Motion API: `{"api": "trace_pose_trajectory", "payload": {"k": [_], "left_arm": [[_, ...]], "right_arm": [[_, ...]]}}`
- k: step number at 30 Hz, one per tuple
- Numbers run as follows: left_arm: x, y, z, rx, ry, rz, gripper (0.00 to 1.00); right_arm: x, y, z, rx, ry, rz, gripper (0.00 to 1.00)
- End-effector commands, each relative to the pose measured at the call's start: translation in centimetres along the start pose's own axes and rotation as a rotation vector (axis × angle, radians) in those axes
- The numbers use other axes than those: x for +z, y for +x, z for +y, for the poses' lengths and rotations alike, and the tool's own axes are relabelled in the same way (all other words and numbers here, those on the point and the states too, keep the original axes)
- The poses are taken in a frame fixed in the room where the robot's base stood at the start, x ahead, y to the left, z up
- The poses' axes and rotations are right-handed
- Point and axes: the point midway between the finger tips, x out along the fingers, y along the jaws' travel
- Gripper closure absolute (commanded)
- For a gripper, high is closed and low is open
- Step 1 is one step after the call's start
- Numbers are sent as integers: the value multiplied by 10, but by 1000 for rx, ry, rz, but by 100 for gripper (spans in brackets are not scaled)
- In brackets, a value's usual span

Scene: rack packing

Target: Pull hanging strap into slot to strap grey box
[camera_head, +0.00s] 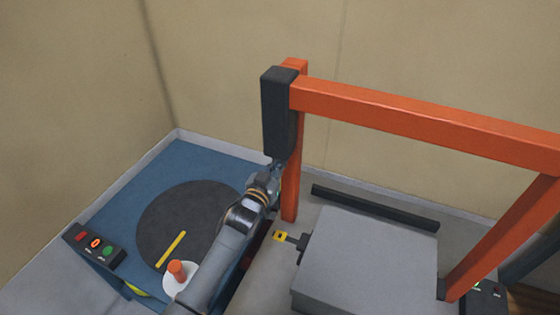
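The grey box (368,252) sits under an orange arch frame (420,122). A black housing (279,112) is mounted at the arch's left post. My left arm reaches up from the bottom, and its gripper (276,170) is just below the housing, beside the left post. The gripper's fingers are small and dark there, and I cannot tell whether they hold anything. I cannot make out the hanging strap or clearly identify the slot. My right gripper is not in view.
A blue platform with a dark round plate (185,215) lies left, carrying a yellow bar (171,249) and an orange knob on a white disc (177,271). A button panel (94,245) stands at its left. A black bar (375,207) lies behind the box.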

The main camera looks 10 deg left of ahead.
Motion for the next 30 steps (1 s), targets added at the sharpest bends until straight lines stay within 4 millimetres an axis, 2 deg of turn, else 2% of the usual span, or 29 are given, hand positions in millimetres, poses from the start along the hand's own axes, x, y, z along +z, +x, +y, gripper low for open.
{"api": "trace_pose_trajectory", "payload": {"k": [5, 15, 21, 27, 30], "left_arm": [[36, 0, 0, 0, -1, -2, 100], [139, 0, 1, 0, -1, -2, 100], [189, 0, 0, -1, -1, -3, 100], [219, 0, 0, -1, 0, -3, 100], [226, 0, 0, -1, 0, -2, 100]], "right_arm": [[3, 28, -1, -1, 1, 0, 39], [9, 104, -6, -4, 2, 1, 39], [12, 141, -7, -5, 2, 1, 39], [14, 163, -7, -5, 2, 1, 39], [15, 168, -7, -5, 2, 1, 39]]}}
